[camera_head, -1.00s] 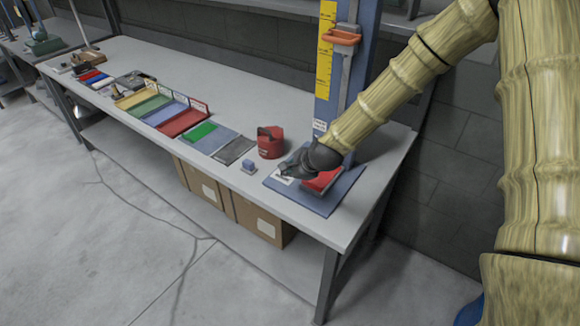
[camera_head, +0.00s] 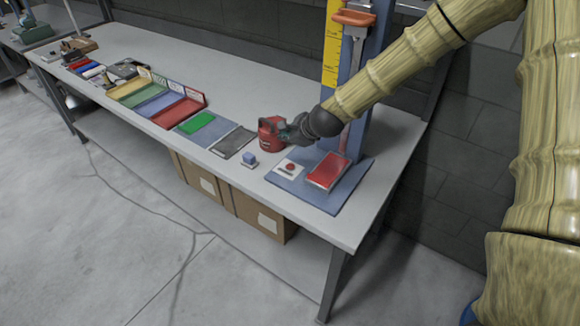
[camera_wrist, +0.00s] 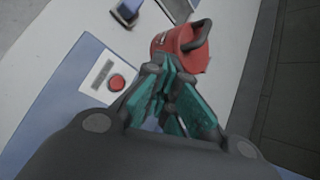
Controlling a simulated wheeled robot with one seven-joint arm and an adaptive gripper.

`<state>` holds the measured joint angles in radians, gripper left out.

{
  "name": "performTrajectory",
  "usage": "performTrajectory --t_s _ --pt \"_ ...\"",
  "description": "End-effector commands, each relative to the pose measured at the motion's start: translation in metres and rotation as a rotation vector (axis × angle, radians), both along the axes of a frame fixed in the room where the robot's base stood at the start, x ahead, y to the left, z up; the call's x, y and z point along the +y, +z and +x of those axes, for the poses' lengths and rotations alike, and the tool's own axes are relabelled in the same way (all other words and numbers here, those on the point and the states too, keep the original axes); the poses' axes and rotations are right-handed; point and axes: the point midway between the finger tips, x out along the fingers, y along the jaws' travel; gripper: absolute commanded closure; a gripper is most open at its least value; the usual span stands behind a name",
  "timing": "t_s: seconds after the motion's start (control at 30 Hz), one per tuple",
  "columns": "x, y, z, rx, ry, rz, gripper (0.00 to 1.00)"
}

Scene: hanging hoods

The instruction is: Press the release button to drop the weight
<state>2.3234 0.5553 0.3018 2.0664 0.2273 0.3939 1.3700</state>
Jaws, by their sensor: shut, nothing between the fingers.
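The red round release button (camera_head: 290,167) sits on a white plate on the blue base of the drop stand. It also shows in the wrist view (camera_wrist: 116,82), left of my fingers. My gripper (camera_head: 292,131) is shut and empty, above and behind the button, close beside the weight. I cannot tell whether it touches the weight. A red block (camera_head: 328,170) lies on the base, right of the button.
The blue column with a yellow scale (camera_head: 333,45) and an orange carriage (camera_head: 352,18) rises behind the base. A small blue-grey block (camera_head: 249,159) stands left of the base. Coloured trays (camera_head: 178,112) and a green card (camera_head: 198,122) lie farther left. The table's front edge is clear.

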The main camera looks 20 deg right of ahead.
Motion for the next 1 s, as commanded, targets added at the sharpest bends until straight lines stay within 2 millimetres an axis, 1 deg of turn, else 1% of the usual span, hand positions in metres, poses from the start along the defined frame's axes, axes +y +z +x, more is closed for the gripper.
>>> performTrajectory --t_s 0.03,0.17,0.6,0.7,0.83,1.0 --pt "0.0 -0.006 0.0 0.001 0.001 0.0 1.0" --pt "0.001 -0.018 0.0 0.001 0.002 0.0 1.0" --pt "0.003 -0.067 0.001 0.001 0.002 0.0 1.0" --pt "0.002 -0.076 0.001 0.001 0.003 0.0 1.0" --pt "0.002 -0.082 0.001 0.0 0.002 0.0 1.0" --pt "0.002 -0.082 0.001 -0.001 0.003 0.0 1.0"
